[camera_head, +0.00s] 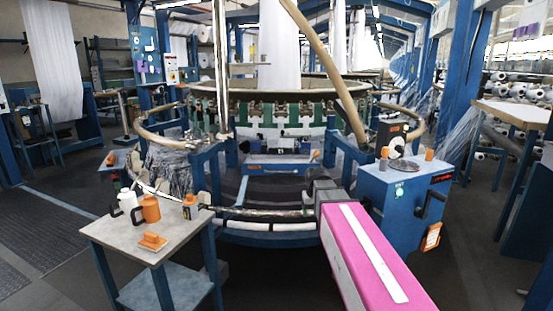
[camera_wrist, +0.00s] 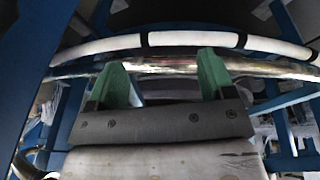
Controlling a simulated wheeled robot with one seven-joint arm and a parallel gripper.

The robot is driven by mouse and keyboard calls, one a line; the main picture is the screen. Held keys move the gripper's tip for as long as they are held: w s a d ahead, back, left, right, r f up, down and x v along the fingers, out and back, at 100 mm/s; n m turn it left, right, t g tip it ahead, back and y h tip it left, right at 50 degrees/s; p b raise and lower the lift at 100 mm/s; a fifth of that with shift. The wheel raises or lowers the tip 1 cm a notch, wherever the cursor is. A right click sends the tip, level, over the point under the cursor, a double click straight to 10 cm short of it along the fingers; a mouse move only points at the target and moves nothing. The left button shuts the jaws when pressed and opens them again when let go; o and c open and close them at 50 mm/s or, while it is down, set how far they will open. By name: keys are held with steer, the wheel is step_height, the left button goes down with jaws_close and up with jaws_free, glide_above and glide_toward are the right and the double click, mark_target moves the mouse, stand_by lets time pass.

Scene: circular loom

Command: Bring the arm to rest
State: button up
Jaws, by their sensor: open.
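My gripper (camera_wrist: 160,78) shows in the wrist view with two green fingers standing apart. It is open, with nothing between the fingers. A shiny metal rail (camera_wrist: 270,68) of the circular loom runs across just beyond the fingertips. Whether the fingers touch it I cannot tell. In the head view my pink arm reaches from the lower right toward the circular loom (camera_head: 275,103) and ends near its low front ring. The gripper's fingers cannot be made out there.
A small table (camera_head: 150,233) at left bears bottles, an orange jug and an orange part. A blue cabinet (camera_head: 385,195) stands close to the right of my arm. A slanted tan pole (camera_head: 325,62) crosses above the loom. Dark floor (camera_head: 60,235) is open at far left.

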steer(key=s+d+f+m+g, duration=0.2)
steer(key=s+d+f, duration=0.1)
steer(key=s+f, duration=1.3)
steer(key=shift+s+d+g+y, duration=0.3)
steer(key=shift+s+g, duration=0.1)
steer(key=shift+s, duration=0.4)
stand_by(0.6)
